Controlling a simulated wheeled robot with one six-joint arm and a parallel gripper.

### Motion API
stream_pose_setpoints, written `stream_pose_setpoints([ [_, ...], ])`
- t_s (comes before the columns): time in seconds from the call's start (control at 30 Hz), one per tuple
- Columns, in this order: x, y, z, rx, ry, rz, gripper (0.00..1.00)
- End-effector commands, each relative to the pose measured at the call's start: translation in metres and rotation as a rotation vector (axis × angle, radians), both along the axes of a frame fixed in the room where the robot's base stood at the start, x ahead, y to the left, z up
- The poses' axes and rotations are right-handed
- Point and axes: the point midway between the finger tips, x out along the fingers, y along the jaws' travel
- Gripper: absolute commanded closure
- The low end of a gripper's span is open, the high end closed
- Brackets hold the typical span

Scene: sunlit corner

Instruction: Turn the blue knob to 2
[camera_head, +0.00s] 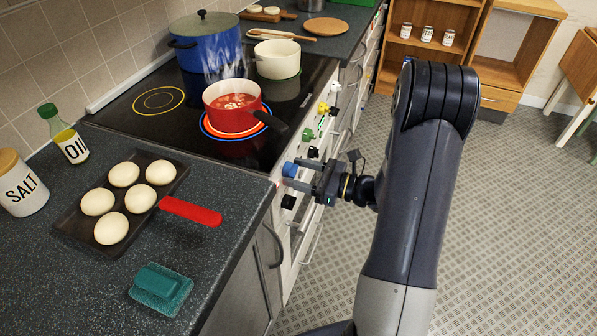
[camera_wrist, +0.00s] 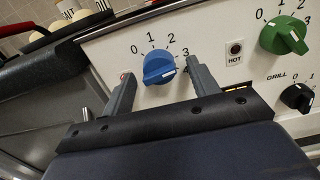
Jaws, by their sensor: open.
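My gripper (camera_wrist: 158,72) is open, with one finger left and one right of the knob. Contact with the knob cannot be told. In the camera_head view, the blue knob (camera_head: 289,169) is at the tips of my gripper (camera_head: 297,175), which reaches in from the right.
A green knob (camera_wrist: 284,36) and a black grill knob (camera_wrist: 297,97) are to the right on the panel. A red pot (camera_head: 232,112) steams on a glowing burner, its dark handle jutting toward the stove front. A tray of round buns (camera_head: 165,225) lies on the counter. The floor on the right is clear.

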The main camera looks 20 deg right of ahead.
Motion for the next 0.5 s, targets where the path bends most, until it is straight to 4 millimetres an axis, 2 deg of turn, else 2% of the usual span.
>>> stream_pose_setpoints([
  [0.37,0.0024,0.0035,-0.0001,-0.001,0.001,0.0,0.44],
  [0.5,0.0024,0.0035,-0.0001,-0.001,0.001,0.0,0.55],
])
